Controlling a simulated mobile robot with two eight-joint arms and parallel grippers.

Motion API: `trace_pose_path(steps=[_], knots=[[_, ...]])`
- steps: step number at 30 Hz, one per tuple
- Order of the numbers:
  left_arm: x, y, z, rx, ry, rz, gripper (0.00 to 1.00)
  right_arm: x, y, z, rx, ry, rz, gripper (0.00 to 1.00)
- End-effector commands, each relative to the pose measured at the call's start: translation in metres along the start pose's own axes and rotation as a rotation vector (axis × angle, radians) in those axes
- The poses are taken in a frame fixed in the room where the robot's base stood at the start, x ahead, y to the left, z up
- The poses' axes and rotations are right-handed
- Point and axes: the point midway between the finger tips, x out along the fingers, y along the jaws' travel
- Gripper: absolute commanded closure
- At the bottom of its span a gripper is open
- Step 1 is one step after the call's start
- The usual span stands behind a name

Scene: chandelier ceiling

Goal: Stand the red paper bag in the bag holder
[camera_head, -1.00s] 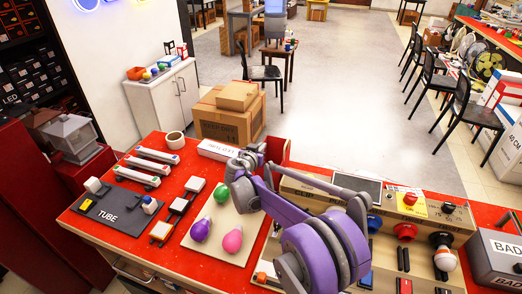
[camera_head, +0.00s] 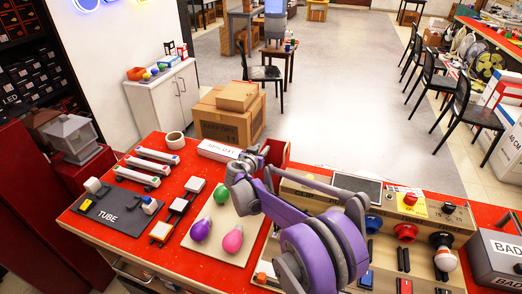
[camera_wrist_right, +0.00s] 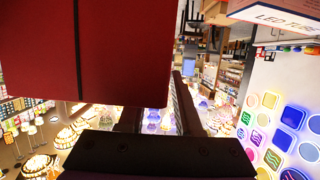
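A red upright panel, which looks like the red paper bag (camera_head: 279,150), shows at the back edge of the red table in the head view, partly hidden by my right gripper (camera_head: 259,158). In the right wrist view the red bag (camera_wrist_right: 115,60) fills the upper left as a flat panel with a dark vertical line. The dark fingers of my right gripper (camera_wrist_right: 157,118) stand apart, with lamps visible in the gap, close beside the bag. Whether they touch it is unclear. I cannot pick out the bag holder. My left gripper is not in view.
A white lettered box (camera_head: 218,151) lies left of my right gripper. A board with coloured bulbs (camera_head: 222,222) and a tube rack (camera_head: 118,208) lie on the table's left. A wooden test panel (camera_head: 440,215) stands right. Cardboard boxes (camera_head: 222,125) stand behind the table.

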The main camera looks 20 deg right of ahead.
Motion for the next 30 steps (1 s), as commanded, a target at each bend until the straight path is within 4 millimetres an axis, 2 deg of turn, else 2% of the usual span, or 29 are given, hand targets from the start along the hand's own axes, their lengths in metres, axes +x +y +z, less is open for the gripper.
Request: trace_pose_path(steps=[15,21,26,30], knots=[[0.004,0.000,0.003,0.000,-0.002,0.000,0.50,-0.100,-0.001,0.001,-0.001,-0.001,-0.003,0.67],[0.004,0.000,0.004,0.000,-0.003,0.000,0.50,-0.117,0.000,0.001,-0.001,0.000,-0.001,0.67],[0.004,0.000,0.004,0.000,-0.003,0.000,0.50,-0.120,0.001,0.001,-0.002,-0.002,0.000,0.67],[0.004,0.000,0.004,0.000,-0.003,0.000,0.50,-0.129,0.020,0.004,-0.033,-0.054,0.010,0.67]])
